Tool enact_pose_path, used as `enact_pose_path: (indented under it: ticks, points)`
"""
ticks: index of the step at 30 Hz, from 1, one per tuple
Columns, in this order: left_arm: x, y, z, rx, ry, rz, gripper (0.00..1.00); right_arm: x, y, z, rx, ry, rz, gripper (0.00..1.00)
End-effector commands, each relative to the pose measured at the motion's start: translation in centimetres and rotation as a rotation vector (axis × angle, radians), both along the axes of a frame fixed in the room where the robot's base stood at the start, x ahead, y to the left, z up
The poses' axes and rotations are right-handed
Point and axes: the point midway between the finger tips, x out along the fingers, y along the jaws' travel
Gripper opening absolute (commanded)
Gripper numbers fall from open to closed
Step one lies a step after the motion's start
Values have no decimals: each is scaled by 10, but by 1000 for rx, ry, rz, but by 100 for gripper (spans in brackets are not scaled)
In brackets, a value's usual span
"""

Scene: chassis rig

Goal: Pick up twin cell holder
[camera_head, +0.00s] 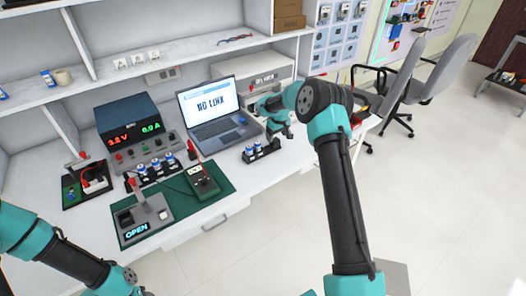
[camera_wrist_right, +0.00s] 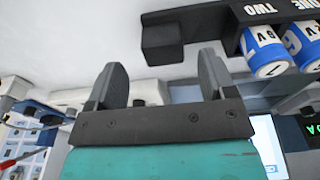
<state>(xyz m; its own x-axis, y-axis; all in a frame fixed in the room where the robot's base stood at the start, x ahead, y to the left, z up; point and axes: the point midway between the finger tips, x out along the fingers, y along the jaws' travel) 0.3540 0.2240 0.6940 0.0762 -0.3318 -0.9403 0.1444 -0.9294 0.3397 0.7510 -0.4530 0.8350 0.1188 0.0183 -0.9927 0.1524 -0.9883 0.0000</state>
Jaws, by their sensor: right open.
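The twin cell holder (camera_head: 262,152) is a small black rack with two blue-and-white cells, standing on the white bench in front of the laptop. In the right wrist view the holder (camera_wrist_right: 232,18) shows at the top right with its cells and the word "TWO". A black block (camera_wrist_right: 162,42) at its left end lies beyond my fingertips, in line with the gap between them. My right gripper (camera_head: 282,130) is just right of the holder and above the bench. Its two fingers (camera_wrist_right: 162,72) are apart with nothing between them. Only links of my left arm show.
The laptop (camera_head: 210,108) stands behind the holder. To the left are a longer cell rack (camera_head: 158,172), a green meter (camera_head: 202,182), a power supply (camera_head: 128,118) and a green mat (camera_head: 180,210). The bench's front edge is close to the holder.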

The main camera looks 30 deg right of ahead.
Motion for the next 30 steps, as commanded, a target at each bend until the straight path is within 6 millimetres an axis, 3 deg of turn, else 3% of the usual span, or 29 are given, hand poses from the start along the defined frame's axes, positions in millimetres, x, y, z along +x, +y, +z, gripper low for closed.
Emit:
enact_pose_path:
  ticks: [9,24,30]
  points:
    - [0,0,0,0,0,0,43,6,5,-38,-1,-1,-1,77]
    - [0,0,0,0,0,0,43,6,5,-40,-1,-2,-1,77]
    - [0,0,0,0,0,0,43,6,5,-40,-1,-2,-1,59]
